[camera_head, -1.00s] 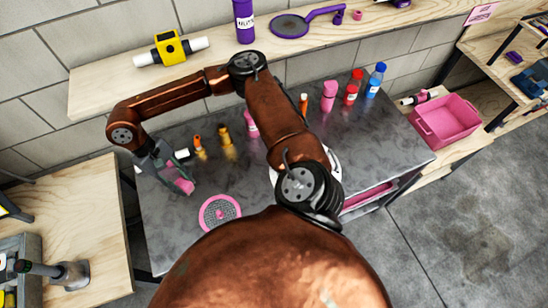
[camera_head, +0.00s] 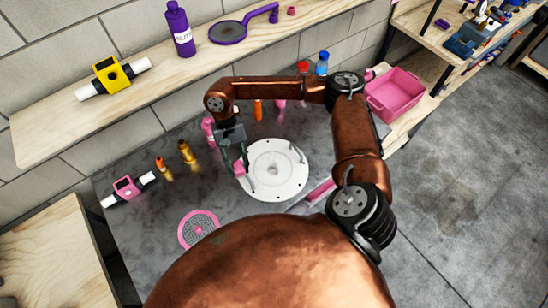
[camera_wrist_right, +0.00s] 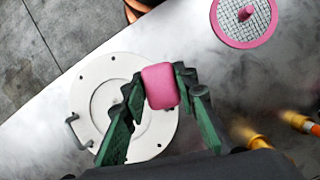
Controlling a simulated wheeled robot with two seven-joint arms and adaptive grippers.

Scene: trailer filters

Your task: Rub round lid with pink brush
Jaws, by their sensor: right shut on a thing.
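The round lid (camera_head: 285,181) is a flat white disc with small dark handles at its edge, lying on the grey metal table. It also shows in the wrist view (camera_wrist_right: 85,100). My right gripper (camera_head: 239,166) is over the left edge of the lid, with its green fingers (camera_wrist_right: 160,100) shut on the pink brush (camera_wrist_right: 160,86). The brush shows as a small pink block in the head view (camera_head: 239,169). In the wrist view it overlaps the lid's edge; I cannot tell whether it touches the lid. My left gripper is out of view.
A pink-rimmed mesh disc (camera_head: 199,229) lies left of the lid. A pink device with white ends (camera_head: 128,188) and orange and yellow bottles (camera_head: 187,154) stand further left. Red and blue bottles (camera_head: 322,64) stand behind my arm. A pink bin (camera_head: 394,95) is at the right.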

